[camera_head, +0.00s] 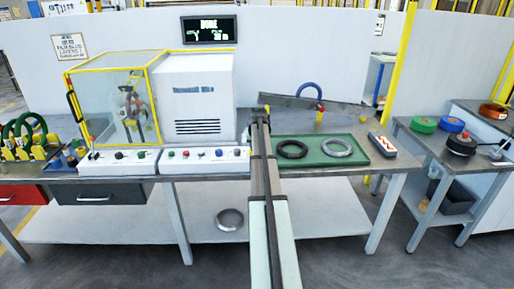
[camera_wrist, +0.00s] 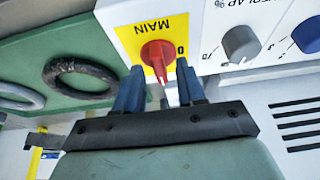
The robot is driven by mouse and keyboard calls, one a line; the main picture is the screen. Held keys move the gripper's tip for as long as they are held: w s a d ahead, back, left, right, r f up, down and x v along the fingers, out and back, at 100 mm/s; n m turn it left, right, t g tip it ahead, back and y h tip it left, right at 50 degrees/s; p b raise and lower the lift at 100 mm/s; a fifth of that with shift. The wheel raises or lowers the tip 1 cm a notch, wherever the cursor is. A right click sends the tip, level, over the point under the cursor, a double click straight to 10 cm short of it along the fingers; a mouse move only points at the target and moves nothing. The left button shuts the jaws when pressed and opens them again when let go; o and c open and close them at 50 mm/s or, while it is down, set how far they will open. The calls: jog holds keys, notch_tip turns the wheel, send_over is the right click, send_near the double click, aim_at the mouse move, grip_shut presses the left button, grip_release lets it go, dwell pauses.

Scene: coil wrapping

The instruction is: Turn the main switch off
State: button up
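The main switch is a red rotary knob (camera_wrist: 157,52) on a yellow plate marked MAIN (camera_wrist: 176,26), seen upside down in the wrist view. A "0" mark shows beside the knob, and the knob's handle points down in that picture, toward my gripper. My gripper (camera_wrist: 160,88) is open, with its two blue fingers apart and nothing held between them. The knob lies just ahead of the gap between the fingertips; I cannot tell if they touch it. In the head view my gripper (camera_head: 262,118) is over the right end of the control panel, and my arm hides the switch.
The white control panel (camera_head: 203,154) carries other knobs, with a grey one (camera_wrist: 240,44) close by. A green tray (camera_head: 330,160) with a black ring (camera_head: 292,149) and a grey ring (camera_head: 336,148) lies right of my arm. A machine with a yellow-framed guard (camera_head: 112,102) stands left.

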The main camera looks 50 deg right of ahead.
jog(key=shift+d+f, duration=0.1)
jog(key=shift+f, duration=0.2)
jog(key=shift+c, duration=0.3)
grip_shut()
